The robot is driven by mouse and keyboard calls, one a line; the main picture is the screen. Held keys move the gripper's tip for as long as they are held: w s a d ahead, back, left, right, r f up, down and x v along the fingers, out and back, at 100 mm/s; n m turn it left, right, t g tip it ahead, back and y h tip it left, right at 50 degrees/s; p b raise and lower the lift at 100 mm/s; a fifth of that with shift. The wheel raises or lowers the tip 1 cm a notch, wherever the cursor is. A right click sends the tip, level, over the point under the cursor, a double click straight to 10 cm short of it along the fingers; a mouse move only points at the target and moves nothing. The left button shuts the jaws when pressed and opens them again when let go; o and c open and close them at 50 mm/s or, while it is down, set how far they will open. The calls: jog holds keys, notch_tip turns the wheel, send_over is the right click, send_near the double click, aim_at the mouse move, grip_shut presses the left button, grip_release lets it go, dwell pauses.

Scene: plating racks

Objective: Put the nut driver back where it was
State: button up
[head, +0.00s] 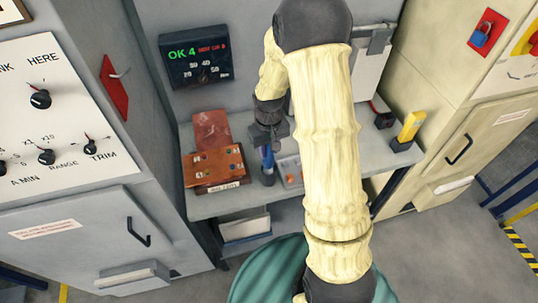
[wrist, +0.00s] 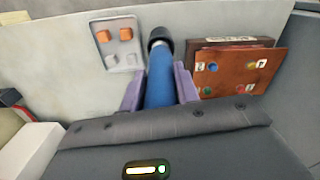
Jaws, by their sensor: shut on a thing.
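The nut driver (wrist: 158,78) has a blue handle. In the wrist view it lies between the two purple fingers of my gripper (wrist: 160,90), which is shut on it. Its far end meets a dark round piece (wrist: 161,38); I cannot tell whether this is part of the tool or a holder. In the head view my gripper (head: 268,137) is over the grey bench, with the blue handle (head: 267,156) below it and the dark piece (head: 267,176) under that. The tool looks roughly upright there. My arm hides part of the bench.
A brown box with coloured studs (head: 213,169) stands close left of the tool. A small grey tray with orange blocks (wrist: 119,45) is close on the other side. A yellow-topped object (head: 410,127) stands at the bench's right. Cabinets flank the bench (head: 222,204).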

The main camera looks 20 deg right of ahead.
aim_at(269, 156)
jog(key=shift+f+p, duration=0.45)
jog(key=shift+f, duration=1.4)
jog(key=shift+f, duration=0.1)
jog(key=o, duration=1.1)
notch_tip(269, 156, up, 12)
jog(key=b, duration=0.3)
jog(key=shift+s, duration=0.1)
